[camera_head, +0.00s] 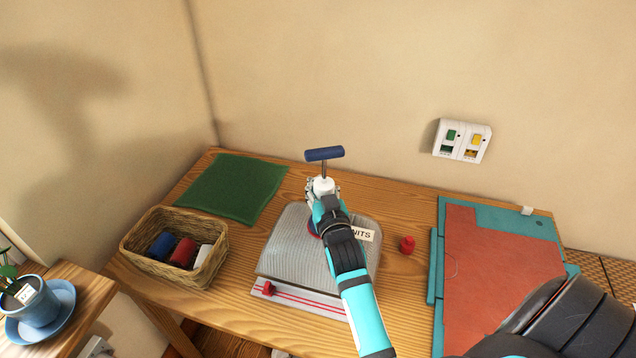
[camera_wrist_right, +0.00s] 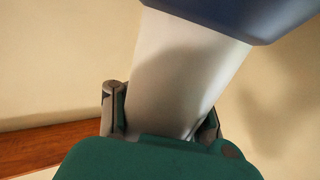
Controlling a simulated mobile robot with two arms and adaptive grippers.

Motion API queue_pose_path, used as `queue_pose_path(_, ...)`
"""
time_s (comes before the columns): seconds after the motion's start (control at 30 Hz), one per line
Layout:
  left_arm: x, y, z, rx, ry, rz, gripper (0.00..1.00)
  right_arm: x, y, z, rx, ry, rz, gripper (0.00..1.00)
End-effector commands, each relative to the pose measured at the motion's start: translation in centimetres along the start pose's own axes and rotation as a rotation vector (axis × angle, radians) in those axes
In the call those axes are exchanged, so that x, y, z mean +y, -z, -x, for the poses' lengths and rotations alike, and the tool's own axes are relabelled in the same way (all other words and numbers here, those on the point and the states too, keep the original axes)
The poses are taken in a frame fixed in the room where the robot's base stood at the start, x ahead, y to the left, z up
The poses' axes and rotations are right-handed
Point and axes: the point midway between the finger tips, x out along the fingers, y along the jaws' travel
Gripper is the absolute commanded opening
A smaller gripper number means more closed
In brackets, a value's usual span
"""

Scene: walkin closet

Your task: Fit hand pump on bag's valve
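The hand pump has a blue T-handle (camera_head: 324,154) on a thin rod above a white barrel (camera_wrist_right: 185,75). My right gripper (camera_head: 322,188) is shut around the barrel; its fingers show on both sides in the right wrist view, below a wide blue part of the pump. The grey ribbed bag (camera_head: 290,240) lies on the table under my right arm. A bit of red, perhaps the valve, shows beside the arm (camera_head: 312,230); the rest is hidden. I cannot tell whether the pump touches the valve. My left gripper is not in view.
A red cap (camera_head: 407,244) stands right of the bag. A wicker basket (camera_head: 145,262) with rolled items and a green folded cloth (camera_head: 232,188) lie left. A teal and rust-red board (camera_head: 500,262) covers the right side. A switch box (camera_head: 462,141) is on the wall.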

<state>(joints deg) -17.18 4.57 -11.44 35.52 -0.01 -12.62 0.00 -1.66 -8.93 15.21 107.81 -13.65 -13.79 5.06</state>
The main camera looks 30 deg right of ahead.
Motion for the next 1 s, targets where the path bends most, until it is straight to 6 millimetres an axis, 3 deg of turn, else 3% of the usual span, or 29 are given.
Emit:
queue_pose_path(0.1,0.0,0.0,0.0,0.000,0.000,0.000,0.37,0.0,0.2,0.0,0.004,0.000,0.000,0.02)
queue_pose_path(0.4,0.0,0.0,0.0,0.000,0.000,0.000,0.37,0.0,0.1,0.0,0.001,0.000,0.000,0.41)
queue_pose_path(0.77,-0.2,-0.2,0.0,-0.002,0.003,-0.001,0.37,0.0,-0.2,0.5,-0.004,0.000,0.000,0.43)
queue_pose_path(1.0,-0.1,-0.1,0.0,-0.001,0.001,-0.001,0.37,0.0,-0.2,3.8,-0.004,0.000,0.000,0.43)
